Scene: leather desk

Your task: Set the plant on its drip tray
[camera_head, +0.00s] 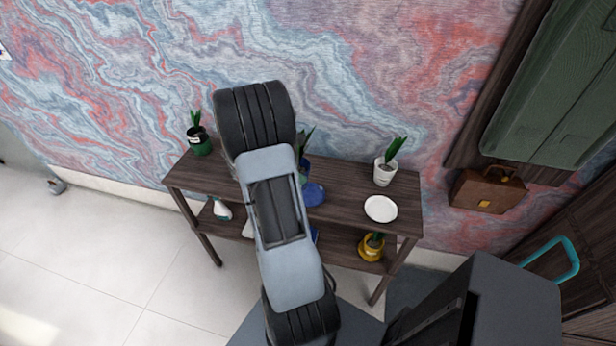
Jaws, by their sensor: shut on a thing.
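A plant in a white pot (385,172) stands upright on the table at the right. A round white dish (381,208), empty, lies in front of it, apart from the pot. A plant in a yellow pot (371,248) is on the lower shelf. My grey and black arm crosses the middle. My gripper is not visible, so its hold cannot be seen.
The dark wooden table (340,190) stands near a marbled wall. A spray bottle (222,209) is on its lower shelf. A brown case (487,190) hangs or stands right of the table. Bare tabletop shows between the blue dish and the white dish.

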